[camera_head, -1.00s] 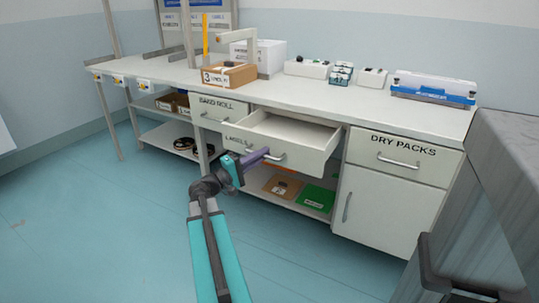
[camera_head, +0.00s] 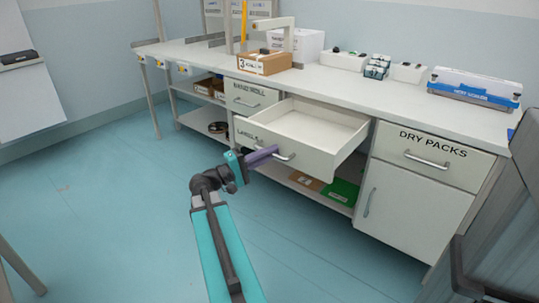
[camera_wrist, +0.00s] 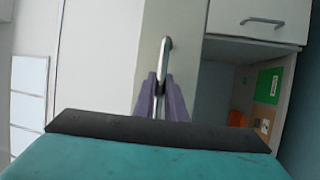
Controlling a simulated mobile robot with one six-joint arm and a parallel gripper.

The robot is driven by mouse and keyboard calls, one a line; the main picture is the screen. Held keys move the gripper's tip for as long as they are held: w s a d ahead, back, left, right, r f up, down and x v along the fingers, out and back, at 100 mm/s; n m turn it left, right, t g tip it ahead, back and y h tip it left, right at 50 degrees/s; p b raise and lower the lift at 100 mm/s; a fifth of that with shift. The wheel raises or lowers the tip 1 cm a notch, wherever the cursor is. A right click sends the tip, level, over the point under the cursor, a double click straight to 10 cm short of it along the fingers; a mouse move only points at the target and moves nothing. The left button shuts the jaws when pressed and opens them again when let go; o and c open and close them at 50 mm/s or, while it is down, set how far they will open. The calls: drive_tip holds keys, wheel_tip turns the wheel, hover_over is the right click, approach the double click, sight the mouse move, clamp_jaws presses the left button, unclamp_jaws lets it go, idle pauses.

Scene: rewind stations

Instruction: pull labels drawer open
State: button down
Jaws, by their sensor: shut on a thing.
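The labels drawer (camera_head: 318,127) stands pulled out from the workbench in the head view, and its inside looks empty. Its front carries the word LABELS, partly hidden behind my arm. My gripper (camera_head: 277,151) is at the drawer's bar handle (camera_head: 287,157), its purple fingers shut on it. In the wrist view the two purple fingers (camera_wrist: 162,98) close around the metal handle (camera_wrist: 165,52) in front of the pale drawer front (camera_wrist: 185,50).
The dry packs drawer (camera_head: 436,151) and a cupboard door (camera_head: 411,206) are shut at the right. The band roll drawer (camera_head: 250,95) is shut at the left. A shelf with a green item (camera_head: 341,192) lies below. Open floor (camera_head: 110,220) is at the left.

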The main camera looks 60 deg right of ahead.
drive_tip(key=shift+w, duration=0.2)
drive_tip(key=c, duration=1.8)
unclamp_jaws()
drive_tip(key=shift+a, duration=0.15)
drive_tip(key=p+v, duration=0.2)
drive_tip(key=v, duration=1.1)
drive_tip(key=shift+w+a, duration=0.2)
drive_tip(key=shift+f, duration=0.1)
